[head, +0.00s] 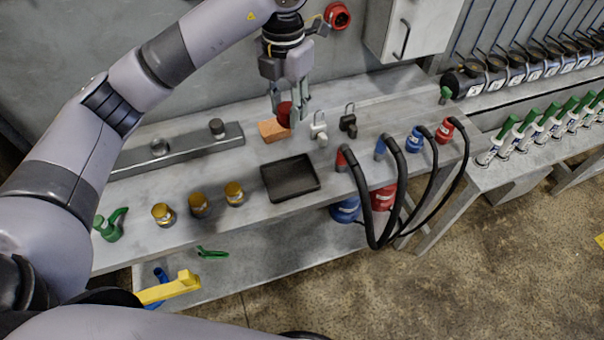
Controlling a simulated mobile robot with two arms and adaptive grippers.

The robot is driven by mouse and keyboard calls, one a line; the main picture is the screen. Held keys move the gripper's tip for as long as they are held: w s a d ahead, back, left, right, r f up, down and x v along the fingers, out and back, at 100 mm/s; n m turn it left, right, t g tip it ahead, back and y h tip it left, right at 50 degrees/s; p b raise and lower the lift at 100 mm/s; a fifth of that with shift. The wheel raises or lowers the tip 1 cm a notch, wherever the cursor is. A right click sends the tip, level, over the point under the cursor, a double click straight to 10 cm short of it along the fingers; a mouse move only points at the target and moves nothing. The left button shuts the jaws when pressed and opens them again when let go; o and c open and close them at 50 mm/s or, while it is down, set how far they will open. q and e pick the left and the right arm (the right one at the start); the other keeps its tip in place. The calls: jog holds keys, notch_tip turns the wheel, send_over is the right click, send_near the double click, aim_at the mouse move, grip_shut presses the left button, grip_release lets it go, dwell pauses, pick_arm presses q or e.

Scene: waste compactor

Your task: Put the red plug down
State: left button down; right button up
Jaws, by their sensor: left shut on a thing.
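My left gripper (289,100) points down over the back part of the grey metal bench (225,158). It is shut on a dark red plug (284,116), partly covered by the fingers. The plug is just above or touching an orange-brown block (270,131) on the bench; I cannot tell which. My right gripper is not in view.
Padlocks (348,122) stand right of the plug. A black tray (291,179) and yellow-topped cylinders (198,204) are in front. Black cables with red and blue connectors (445,131) hang over the right edge. A red socket (338,15) is on the wall.

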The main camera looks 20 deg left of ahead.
pick_arm(q)
jog(key=f+p, duration=0.1)
jog(key=f, duration=1.4)
jog(key=shift+a+f, duration=0.2)
notch_tip(320, 180, down, 3)
jog(key=shift+f+p, duration=0.2)
jog(key=shift+p, duration=0.4)
jog(key=shift+f, duration=0.25)
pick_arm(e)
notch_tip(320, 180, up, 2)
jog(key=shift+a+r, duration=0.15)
